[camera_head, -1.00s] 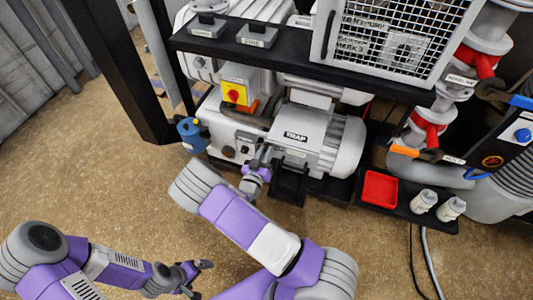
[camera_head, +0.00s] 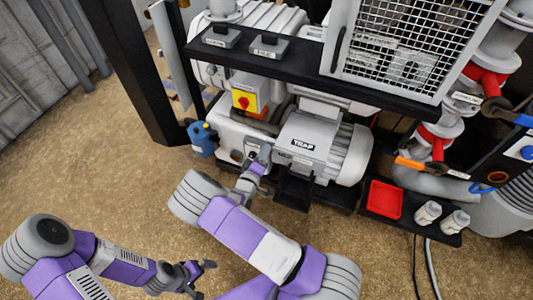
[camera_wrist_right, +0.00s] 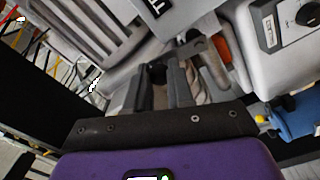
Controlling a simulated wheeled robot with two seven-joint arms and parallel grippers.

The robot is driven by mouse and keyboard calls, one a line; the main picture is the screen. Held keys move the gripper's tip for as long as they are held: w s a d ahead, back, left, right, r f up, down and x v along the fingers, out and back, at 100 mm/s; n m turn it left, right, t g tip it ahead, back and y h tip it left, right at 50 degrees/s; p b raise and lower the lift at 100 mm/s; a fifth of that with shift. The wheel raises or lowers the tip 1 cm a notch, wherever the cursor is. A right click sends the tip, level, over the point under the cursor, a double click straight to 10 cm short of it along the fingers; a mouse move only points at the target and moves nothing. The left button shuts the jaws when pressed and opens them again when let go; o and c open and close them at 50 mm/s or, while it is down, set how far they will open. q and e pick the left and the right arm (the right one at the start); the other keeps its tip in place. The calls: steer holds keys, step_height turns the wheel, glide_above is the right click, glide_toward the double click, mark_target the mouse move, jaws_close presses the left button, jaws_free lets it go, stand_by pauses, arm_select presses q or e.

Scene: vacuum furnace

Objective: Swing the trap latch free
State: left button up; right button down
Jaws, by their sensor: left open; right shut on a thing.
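The trap (camera_head: 318,150) is a grey, ribbed cylinder labelled TRAP, low in the frame in the head view. My right gripper (camera_head: 261,158) is at its left end. In the right wrist view, my right gripper's fingers (camera_wrist_right: 178,80) are closed around a small grey part that I take to be the trap latch (camera_wrist_right: 190,50). The fingers hide much of it, so its exact angle cannot be told. The trap's dark label shows at the top of that view. My left gripper (camera_head: 204,278) is open and empty above the floor, away from the trap.
A yellow panel with a red switch (camera_head: 244,102) and a blue part (camera_head: 201,138) are left of the trap. A black shelf (camera_head: 300,66) overhangs it. A red tray (camera_head: 384,200) and two white bottles (camera_head: 441,216) stand at right. The floor at left is open.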

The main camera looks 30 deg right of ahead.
steer(key=shift+w+a+n, duration=0.3)
steer(key=shift+n, duration=0.6)
steer(key=c, duration=1)
jaws_free()
steer(key=p+v, duration=0.1)
steer(key=v, duration=0.6)
steer(key=shift+s+a, duration=0.2)
steer(key=shift+s, duration=0.05)
